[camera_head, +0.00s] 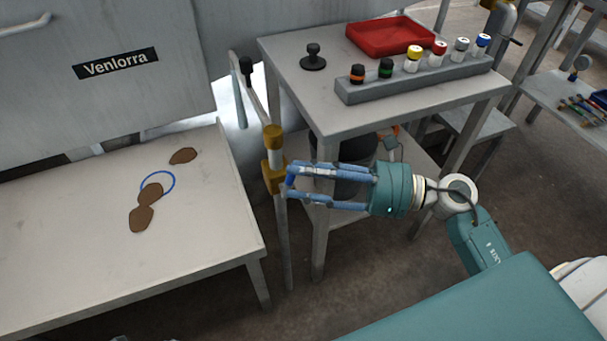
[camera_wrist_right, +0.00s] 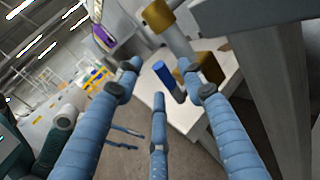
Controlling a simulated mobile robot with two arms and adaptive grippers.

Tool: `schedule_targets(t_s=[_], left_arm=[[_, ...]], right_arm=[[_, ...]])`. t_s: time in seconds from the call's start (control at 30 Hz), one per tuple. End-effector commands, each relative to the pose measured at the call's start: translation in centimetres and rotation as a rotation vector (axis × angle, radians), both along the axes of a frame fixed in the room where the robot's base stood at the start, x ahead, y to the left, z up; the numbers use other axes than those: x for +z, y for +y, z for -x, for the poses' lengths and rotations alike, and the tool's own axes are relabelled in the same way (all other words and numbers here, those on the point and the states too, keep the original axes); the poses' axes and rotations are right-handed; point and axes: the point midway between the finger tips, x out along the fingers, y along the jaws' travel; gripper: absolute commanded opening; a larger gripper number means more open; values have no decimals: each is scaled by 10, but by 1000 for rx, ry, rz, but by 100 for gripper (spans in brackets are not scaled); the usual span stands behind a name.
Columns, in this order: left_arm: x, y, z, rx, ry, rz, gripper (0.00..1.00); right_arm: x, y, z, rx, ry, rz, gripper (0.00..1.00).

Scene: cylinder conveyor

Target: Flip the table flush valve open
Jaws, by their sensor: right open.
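The flush valve (camera_head: 273,172) is a brass-yellow body on a thin upright grey pipe, at the gap between the left table and the grey side table. Its brass body (camera_wrist_right: 198,66) also shows in the right wrist view, with a short blue lever (camera_wrist_right: 167,78) sticking out beside it. My right gripper (camera_head: 296,184) comes from the right and is open, its blue fingers pointing at the valve. In the right wrist view the blue lever lies ahead, between the spread fingers; I cannot tell whether any finger touches it. My left gripper is not in view.
The grey side table (camera_head: 300,85) carries a red tray (camera_head: 391,38), a black knob (camera_head: 313,58) and a rack (camera_head: 420,82) of several capped vials. Its leg stands close behind my right gripper. The left table (camera_head: 70,240) has brown patches and a blue ring (camera_head: 172,187).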

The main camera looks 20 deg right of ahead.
Motion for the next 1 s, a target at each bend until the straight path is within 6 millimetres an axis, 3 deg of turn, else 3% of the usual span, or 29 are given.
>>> schedule_targets(t_s=[0.3, 0.5, 0.73, 0.87, 1.0], left_arm=[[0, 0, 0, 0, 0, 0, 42], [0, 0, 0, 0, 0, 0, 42], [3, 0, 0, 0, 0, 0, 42], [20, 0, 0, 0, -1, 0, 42], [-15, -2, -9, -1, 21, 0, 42]], right_arm=[[0, 2, -1, 0, 1, -1, 38], [0, 2, -1, 0, 0, 0, 0], [2, 3, -1, 0, -1, 11, 0], [9, 7, 0, 4, -4, 93, 0], [8, 12, 0, 3, -5, 165, 0]])
